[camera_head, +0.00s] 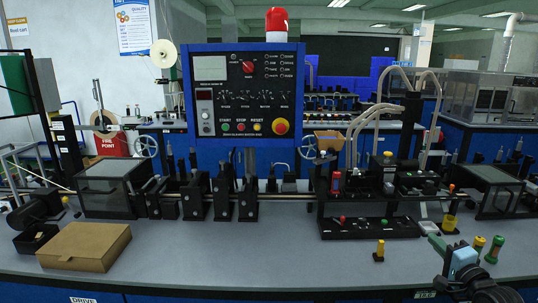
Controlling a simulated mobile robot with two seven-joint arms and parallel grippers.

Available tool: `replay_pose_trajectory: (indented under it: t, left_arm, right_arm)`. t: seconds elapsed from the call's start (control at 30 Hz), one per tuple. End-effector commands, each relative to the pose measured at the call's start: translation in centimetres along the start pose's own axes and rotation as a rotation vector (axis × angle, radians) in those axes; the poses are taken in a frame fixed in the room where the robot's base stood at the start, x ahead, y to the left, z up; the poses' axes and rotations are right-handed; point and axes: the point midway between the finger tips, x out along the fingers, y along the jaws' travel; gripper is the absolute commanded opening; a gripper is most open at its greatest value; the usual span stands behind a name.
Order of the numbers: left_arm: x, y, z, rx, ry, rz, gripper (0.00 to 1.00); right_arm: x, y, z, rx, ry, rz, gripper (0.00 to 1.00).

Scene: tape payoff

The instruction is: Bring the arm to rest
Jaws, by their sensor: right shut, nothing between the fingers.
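My right gripper (439,246) shows at the lower right, over the right front part of the grey bench top (330,268). It looks shut and empty, with its narrow fingers pointing up and to the left. The light blue part (464,262) and dark round links behind it are mine and run off the bottom edge. My left gripper is not in view.
Small yellow-and-green cylinders (494,249) stand close right of my gripper. A small yellow-topped piece (379,250) stands to its left. The black machine base (370,228) lies behind. A cardboard box (85,246) sits at the left. The front middle bench is clear.

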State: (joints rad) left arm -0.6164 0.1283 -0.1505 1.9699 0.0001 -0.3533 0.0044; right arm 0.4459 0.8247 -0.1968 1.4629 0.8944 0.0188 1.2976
Motion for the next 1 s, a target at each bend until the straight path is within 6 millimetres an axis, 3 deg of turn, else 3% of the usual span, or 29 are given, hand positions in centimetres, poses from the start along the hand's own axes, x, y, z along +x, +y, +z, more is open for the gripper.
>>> replay_pose_trajectory:
  t: [0.03, 0.27, 0.5, 0.67, 0.8, 1.0]
  left_arm:
    - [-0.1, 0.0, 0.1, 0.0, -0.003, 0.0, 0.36]
    - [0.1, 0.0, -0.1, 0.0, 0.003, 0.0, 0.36]
    - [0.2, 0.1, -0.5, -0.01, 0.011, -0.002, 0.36]
    - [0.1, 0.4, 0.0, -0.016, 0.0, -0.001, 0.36]
    - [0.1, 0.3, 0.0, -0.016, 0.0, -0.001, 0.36]
    - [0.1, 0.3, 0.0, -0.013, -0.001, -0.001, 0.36]
  right_arm:
    - [-0.9, 2.5, 2.5, -0.03, -0.032, 0.039, 0.0]
    - [-5.7, 10.0, 11.1, -0.25, -0.155, 0.153, 0.0]
    - [-14.9, 17.4, 21.4, -0.543, -0.332, 0.266, 0.0]
    - [-22.6, 20.6, 27.6, -0.756, -0.461, 0.324, 0.0]
    - [-30.1, 22.2, 32.1, -0.957, -0.583, 0.372, 0.0]
    - [-37.9, 22.6, 35.5, -1.184, -0.726, 0.42, 0.0]
